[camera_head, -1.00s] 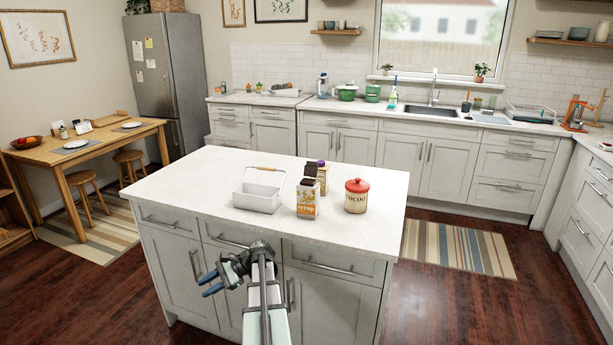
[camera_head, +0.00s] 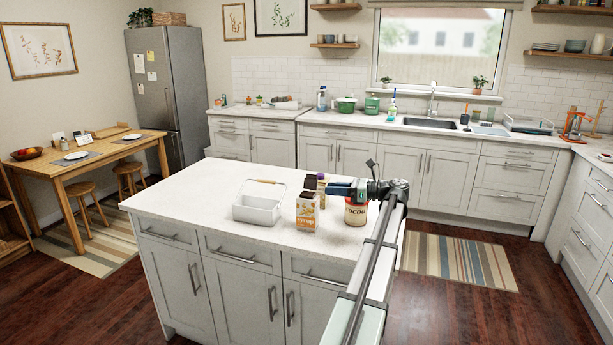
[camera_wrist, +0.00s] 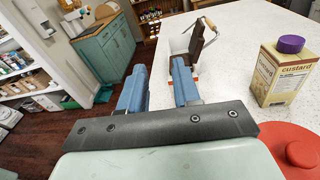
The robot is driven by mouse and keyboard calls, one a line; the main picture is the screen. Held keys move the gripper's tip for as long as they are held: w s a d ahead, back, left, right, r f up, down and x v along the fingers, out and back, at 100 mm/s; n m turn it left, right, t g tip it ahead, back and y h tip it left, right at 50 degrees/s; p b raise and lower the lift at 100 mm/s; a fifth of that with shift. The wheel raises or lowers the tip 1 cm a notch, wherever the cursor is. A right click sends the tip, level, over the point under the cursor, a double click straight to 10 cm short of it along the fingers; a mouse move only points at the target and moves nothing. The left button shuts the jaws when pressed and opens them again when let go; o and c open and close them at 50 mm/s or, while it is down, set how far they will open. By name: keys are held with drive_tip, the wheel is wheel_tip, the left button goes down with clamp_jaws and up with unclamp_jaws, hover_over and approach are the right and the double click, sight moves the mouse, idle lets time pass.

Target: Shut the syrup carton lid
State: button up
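The syrup carton (camera_head: 307,214), white and orange, stands upright on the white island top (camera_head: 205,183). Its dark brown lid (camera_head: 309,184) stands raised, so the carton is open. In the wrist view the brown lid (camera_wrist: 198,42) rises just beyond my right finger, and the carton body is mostly hidden by that finger. My gripper (camera_head: 337,189) is above the island, to the right of the lid in the head view, with its blue fingers pointing left. In the wrist view the fingers (camera_wrist: 160,75) are apart with nothing between them.
A custard carton with a purple cap (camera_wrist: 280,72) stands close to the syrup carton. A cocoa canister (camera_head: 355,213) with a red lid (camera_wrist: 292,150) is below my wrist. A white handled basket (camera_head: 256,211) stands left of the carton. The island's left end is clear.

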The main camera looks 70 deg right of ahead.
sight(311, 182)
drive_tip(key=s+d+r+m+h, duration=0.1)
drive_tip(key=s+d+m, duration=0.1)
drive_tip(key=d+m, duration=0.3)
drive_tip(key=shift+n+t, duration=0.3)
drive_tip(key=shift+t, duration=0.1)
drive_tip(key=w, duration=1.3)
drive_tip(key=shift+w+d+r, duration=0.1)
drive_tip(key=shift+w+d, duration=0.15)
drive_tip(key=shift+w, duration=0.15)
clamp_jaws()
